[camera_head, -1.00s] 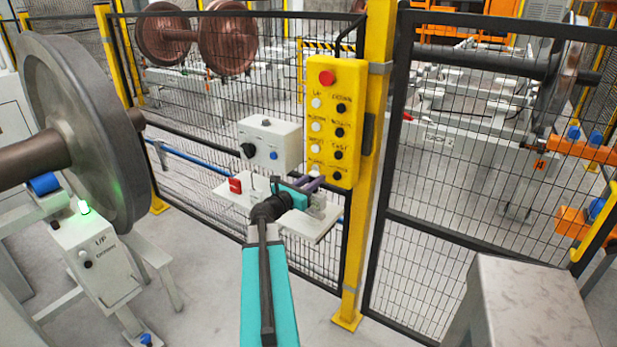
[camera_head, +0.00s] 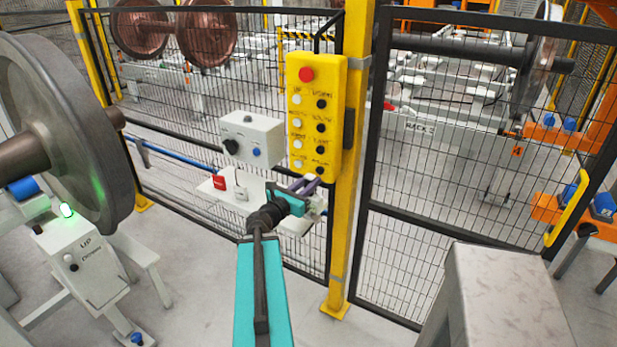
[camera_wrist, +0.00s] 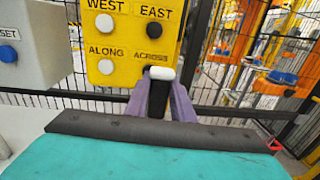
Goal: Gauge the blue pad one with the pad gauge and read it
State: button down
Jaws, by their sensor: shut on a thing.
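My gripper (camera_head: 306,187) has purple fingers and shows in front of the mesh fence, near the right end of a white shelf (camera_head: 207,188). In the wrist view the fingers (camera_wrist: 160,98) are shut on a small dark piece with a white end (camera_wrist: 161,73), which looks like the pad gauge. Blue pads sit on orange holders at the right, an upper one (camera_head: 570,124) and a lower one (camera_head: 604,203). Another blue piece (camera_head: 24,188) lies under the big wheel at the left. I cannot tell which is pad one, and no reading is legible.
A yellow button panel (camera_head: 316,115) hangs on a yellow post (camera_head: 353,190) beside my gripper. A grey control box (camera_head: 252,138) and a red block (camera_head: 219,182) are to its left. A mesh gate (camera_head: 440,220) and grey block (camera_head: 500,290) stand right.

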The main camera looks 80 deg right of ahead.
jog(key=shift+s+a+r+p, duration=0.3)
jog(key=shift+s+a+p, duration=0.2)
jog(key=shift+p, duration=2.65)
jog(key=shift+s+a+f+p, duration=0.2)
jog(key=shift+s+p, duration=0.05)
jog(key=shift+p, duration=0.85)
jog(key=shift+w, duration=0.1)
